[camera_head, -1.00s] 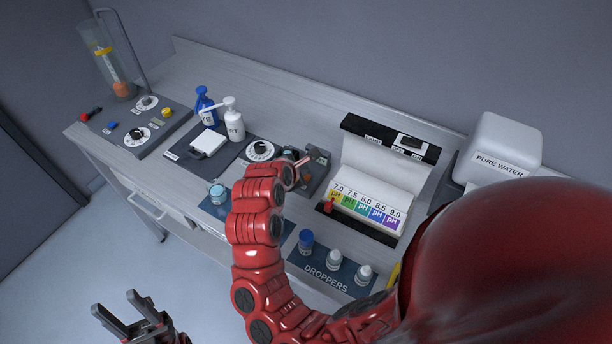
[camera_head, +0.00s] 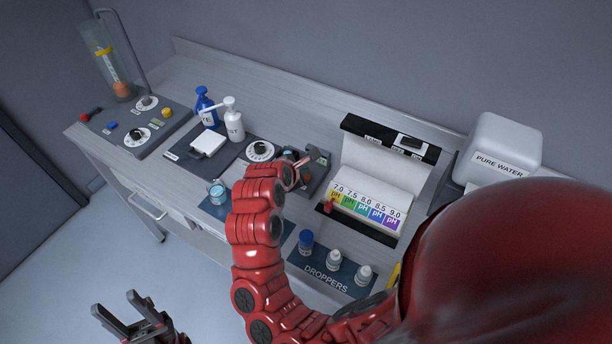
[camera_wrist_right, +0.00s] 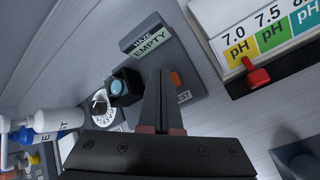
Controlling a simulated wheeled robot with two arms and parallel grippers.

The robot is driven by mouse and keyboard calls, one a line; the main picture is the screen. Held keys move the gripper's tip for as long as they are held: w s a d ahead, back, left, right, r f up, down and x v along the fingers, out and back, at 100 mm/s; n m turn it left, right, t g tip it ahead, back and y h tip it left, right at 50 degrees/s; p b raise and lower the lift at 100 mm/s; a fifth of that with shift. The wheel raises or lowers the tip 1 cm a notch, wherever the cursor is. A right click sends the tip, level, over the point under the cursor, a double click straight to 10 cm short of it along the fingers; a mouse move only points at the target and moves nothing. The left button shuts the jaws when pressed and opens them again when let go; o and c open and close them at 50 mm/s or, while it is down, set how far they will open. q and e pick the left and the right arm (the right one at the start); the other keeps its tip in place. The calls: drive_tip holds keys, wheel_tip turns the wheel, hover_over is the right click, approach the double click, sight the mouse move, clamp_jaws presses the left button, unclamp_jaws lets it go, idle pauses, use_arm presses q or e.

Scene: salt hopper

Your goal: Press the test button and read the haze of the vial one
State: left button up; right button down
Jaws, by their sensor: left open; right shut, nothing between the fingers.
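The haze meter is a dark grey box (camera_wrist_right: 196,58) whose display (camera_wrist_right: 150,40) reads "HAZE" and "EMPTY" in the right wrist view. Its orange test button (camera_wrist_right: 175,78), with a partly hidden "TEST" label, is right beside my right gripper's fingertips (camera_wrist_right: 160,74). That gripper is shut and empty; I cannot tell whether it touches the button. A black square holder (camera_wrist_right: 122,86) with a pale blue round top is left of the fingers. A small teal-topped jar (camera_head: 217,191), possibly a vial, stands on a blue mat. My left gripper (camera_head: 112,304) is open, low at the front.
A pH colour chart (camera_head: 368,207) stands right of the meter. Dropper bottles (camera_head: 333,259) stand on the front mat. White and blue pump bottles (camera_head: 234,122) and a dial (camera_head: 261,151) are left of the meter. My right arm hides part of the bench.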

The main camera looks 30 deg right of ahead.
drive_tip(key=shift+f, duration=0.1)
idle(0.5)
drive_tip(key=shift+f+b, duration=0.35)
drive_tip(key=shift+b, duration=0.7)
drive_tip(key=shift+f+b, duration=0.5)
drive_tip(key=shift+b, duration=0.35)
idle(0.3)
drive_tip(key=shift+r, duration=0.1)
idle(0.4)
drive_tip(key=shift+r, duration=0.75)
drive_tip(key=shift+r, duration=0.15)
wheel_tip(320, 180, up, 5)
drive_tip(key=shift+f, duration=0.1)
